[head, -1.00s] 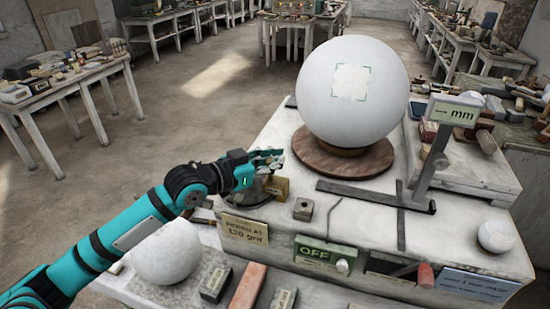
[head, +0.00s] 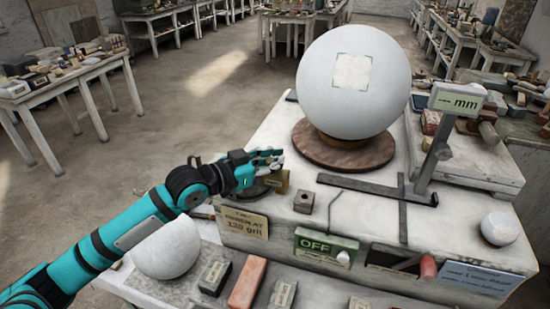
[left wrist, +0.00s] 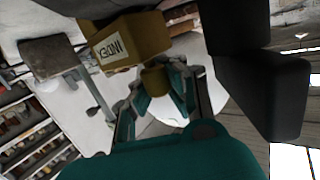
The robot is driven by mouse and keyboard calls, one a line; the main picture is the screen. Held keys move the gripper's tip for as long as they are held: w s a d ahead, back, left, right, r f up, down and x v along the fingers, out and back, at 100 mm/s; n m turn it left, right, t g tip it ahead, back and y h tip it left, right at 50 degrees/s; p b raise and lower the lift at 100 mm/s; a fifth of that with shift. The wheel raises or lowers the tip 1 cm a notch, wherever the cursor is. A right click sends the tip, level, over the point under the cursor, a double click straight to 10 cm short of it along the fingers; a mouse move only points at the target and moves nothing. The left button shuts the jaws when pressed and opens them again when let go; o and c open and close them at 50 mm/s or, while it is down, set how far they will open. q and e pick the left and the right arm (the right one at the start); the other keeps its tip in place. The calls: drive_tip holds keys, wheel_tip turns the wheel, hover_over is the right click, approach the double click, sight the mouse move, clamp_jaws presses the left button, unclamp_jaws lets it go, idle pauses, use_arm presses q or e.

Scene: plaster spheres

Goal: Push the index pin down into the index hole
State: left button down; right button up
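A brass block (head: 278,182) with a lettered label stands on the white bench top, left of the sphere's round base. It fills the upper part of the left wrist view (left wrist: 126,45). A short brass pin (left wrist: 155,80) shows beside it there. My left gripper (head: 268,160) is at the block, just above the bench top. In the left wrist view its fingers (left wrist: 156,88) stand apart, with the pin between their tips. I cannot tell whether the fingertips press on the pin. The index hole is not visible. My right gripper is not in view.
A large white sphere (head: 353,80) rests on a brown round base (head: 343,150). A small metal block (head: 303,202) and an L-shaped bar (head: 375,188) lie nearby. A green OFF panel (head: 325,246) is on the front. Sanding blocks (head: 247,283) and a smaller sphere (head: 166,250) sit lower.

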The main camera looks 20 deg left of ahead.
use_arm(q)
drive_tip(key=shift+f, duration=0.15)
drive_tip(key=c, duration=1.4)
unclamp_jaws()
drive_tip(key=shift+r+p, duration=1.95)
drive_tip(key=shift+r, duration=0.15)
drive_tip(key=shift+f, duration=0.1)
